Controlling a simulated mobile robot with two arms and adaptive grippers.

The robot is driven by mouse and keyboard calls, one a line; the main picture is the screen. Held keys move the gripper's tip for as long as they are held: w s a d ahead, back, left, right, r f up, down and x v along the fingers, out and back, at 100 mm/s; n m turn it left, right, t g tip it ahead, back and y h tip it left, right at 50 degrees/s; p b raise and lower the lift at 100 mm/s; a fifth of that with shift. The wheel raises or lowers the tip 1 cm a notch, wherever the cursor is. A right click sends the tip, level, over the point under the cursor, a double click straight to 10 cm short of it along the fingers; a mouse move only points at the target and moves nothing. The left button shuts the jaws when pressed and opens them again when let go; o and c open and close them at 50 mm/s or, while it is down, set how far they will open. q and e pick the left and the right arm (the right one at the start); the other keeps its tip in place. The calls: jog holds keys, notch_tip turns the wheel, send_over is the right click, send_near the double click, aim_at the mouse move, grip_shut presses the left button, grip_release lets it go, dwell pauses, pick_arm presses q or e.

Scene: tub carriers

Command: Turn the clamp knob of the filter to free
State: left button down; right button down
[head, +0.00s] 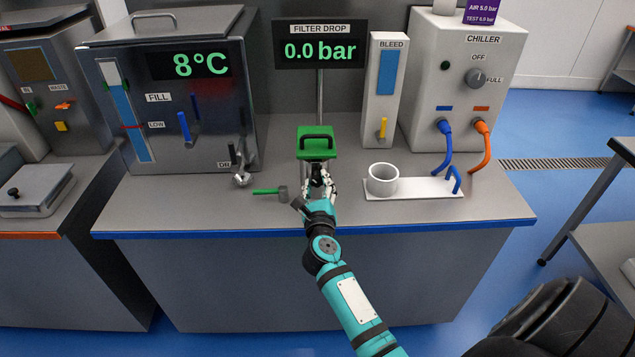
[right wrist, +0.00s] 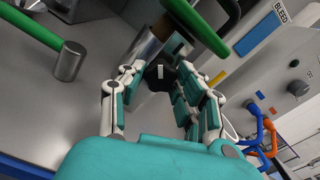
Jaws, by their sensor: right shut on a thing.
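The filter stands in the middle of the bench with a green lid (head: 316,143) and a black handle on top. The green lid also shows at the top of the right wrist view (right wrist: 198,25), above the metal body (right wrist: 146,48). The clamp knob (right wrist: 160,74) is a black knob with a white mark on the filter's front. My right gripper (head: 319,178) is in front of the filter under the lid, its fingers (right wrist: 162,88) shut on the clamp knob from both sides. In the head view the gripper hides the knob. My left gripper is not in view.
A green-handled metal piece (head: 268,191) lies just left of my right gripper. A white cup (head: 383,180) stands on a white tray (head: 428,188) to the right. A steel tank (head: 180,100), the bleed unit (head: 387,85) and the chiller (head: 465,80) stand behind. The display reads 0.0 bar.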

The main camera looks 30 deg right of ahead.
jog(key=c, duration=2.1)
grip_release()
jog(key=n+p, duration=0.3)
jog(key=shift+r, duration=0.25)
jog(key=n+p, duration=0.2)
jog(key=n, duration=0.2)
jog(key=shift+p, duration=0.4)
grip_shut()
jog(key=n+p, duration=0.3)
jog(key=n, duration=0.1)
jog(key=shift+d, duration=0.1)
jog(key=shift+f+n+p, duration=0.1)
jog(key=shift+n+p, duration=0.8)
jog(key=shift+n, duration=1.1)
jog(key=o, duration=1.2)
grip_release()
jog(key=v, duration=0.7)
jog(key=shift+s, duration=0.25)
